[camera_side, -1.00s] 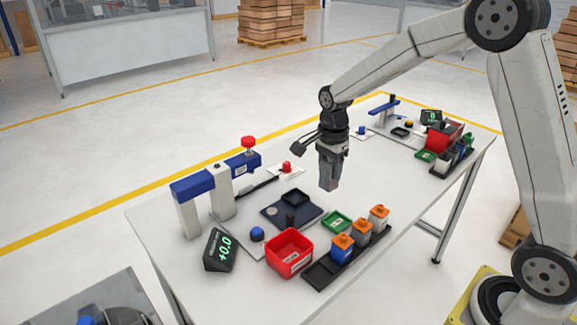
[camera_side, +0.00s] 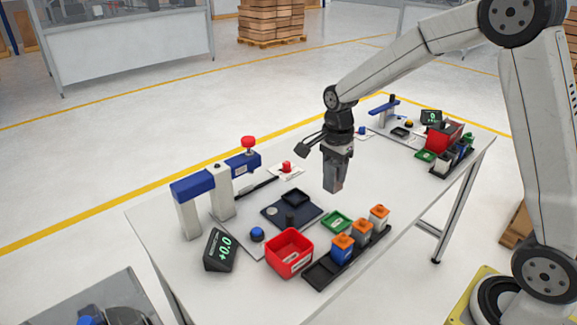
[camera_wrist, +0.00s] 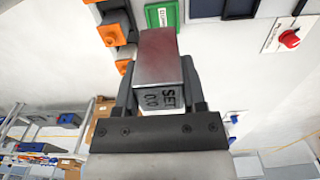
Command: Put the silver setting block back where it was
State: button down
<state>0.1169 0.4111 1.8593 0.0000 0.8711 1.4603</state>
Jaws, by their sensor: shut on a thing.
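My gripper (camera_side: 336,168) is shut on the silver setting block (camera_wrist: 159,58). In the wrist view the block sits between the two fingers, with "SET" lettering on its near end. In the side view the block (camera_side: 333,184) hangs below the fingers, in the air above the table. It is to the right of the dark mat (camera_side: 308,212), which bears a small black tray (camera_side: 295,196), and behind the green tray (camera_side: 337,221). Which spot the block came from cannot be told.
A red bin (camera_side: 289,253) and a black rack (camera_side: 320,274) with several orange-topped blocks stand in front. A blue-topped press (camera_side: 205,184) and a display (camera_side: 220,250) are at the left. A red button (camera_side: 286,167) lies behind the mat. White table between the mat and the far station is clear.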

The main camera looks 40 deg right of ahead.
jog(key=shift+s+a+f, duration=1.45)
jog(key=shift+a+f, duration=0.25)
jog(key=shift+a, duration=0.4)
jog(key=shift+s+a+f, duration=1.4)
jog(key=shift+a+f, duration=0.25)
jog(key=shift+a, duration=0.5)
jog(key=shift+s+a+f, duration=1.45)
jog(key=shift+a+f, duration=0.25)
jog(key=shift+a, duration=0.4)
jog(key=shift+f, duration=1.75)
jog(key=shift+f, duration=0.15)
jog(key=shift+c, duration=2.2)
grip_release()
